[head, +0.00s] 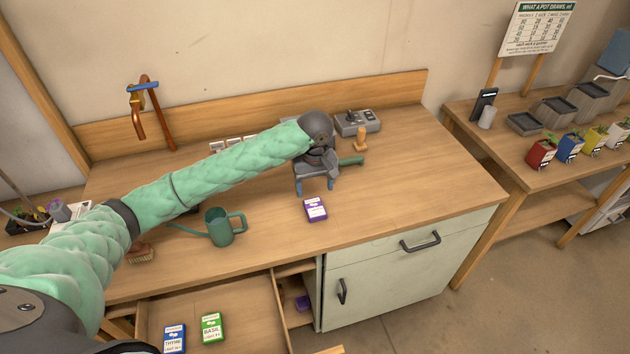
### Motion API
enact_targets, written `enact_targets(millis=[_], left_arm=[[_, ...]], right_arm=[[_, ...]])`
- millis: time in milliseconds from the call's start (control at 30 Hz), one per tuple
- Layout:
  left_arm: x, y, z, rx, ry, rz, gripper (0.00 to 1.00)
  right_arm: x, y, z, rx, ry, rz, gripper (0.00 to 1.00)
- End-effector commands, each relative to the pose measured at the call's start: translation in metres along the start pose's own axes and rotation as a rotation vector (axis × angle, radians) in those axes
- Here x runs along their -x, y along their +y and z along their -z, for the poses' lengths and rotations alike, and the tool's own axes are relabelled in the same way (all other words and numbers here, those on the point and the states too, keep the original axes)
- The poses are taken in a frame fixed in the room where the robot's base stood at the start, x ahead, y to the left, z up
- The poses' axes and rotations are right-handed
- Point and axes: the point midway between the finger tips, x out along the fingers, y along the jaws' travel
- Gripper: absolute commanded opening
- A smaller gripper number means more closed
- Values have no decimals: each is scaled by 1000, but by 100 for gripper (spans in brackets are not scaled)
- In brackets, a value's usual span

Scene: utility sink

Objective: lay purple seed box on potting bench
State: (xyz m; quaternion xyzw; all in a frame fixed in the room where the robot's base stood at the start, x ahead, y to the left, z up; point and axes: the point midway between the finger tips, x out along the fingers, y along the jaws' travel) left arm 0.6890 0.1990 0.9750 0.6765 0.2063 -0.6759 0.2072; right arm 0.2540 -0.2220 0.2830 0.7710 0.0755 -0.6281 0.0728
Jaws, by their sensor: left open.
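The purple seed box (315,210) lies flat on the wooden potting bench (420,190), near the middle of its front half. My left gripper (316,186) is just behind and above the box, with its fingers apart and pointing down toward the bench top. It is open and holds nothing, and the box shows clear of the fingers. My right gripper is not seen.
A green watering can (221,228) stands left of the box. A green-handled tool (350,161), a wooden dibber (361,140) and a grey device (357,122) are behind my gripper. An open drawer holds a blue thyme box (174,339) and a green basil box (212,328).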

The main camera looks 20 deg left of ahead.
Motion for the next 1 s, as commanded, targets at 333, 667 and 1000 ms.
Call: enact_targets(millis=[333, 667, 1000], left_arm=[[36, 0, 0, 0, 0, 0, 70], [40, 0, 0, 0, -1, 1, 70], [36, 6, -3, 1, 3, -11, 70]], right_arm=[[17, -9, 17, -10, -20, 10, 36], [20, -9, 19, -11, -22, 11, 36], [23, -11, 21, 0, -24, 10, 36]])
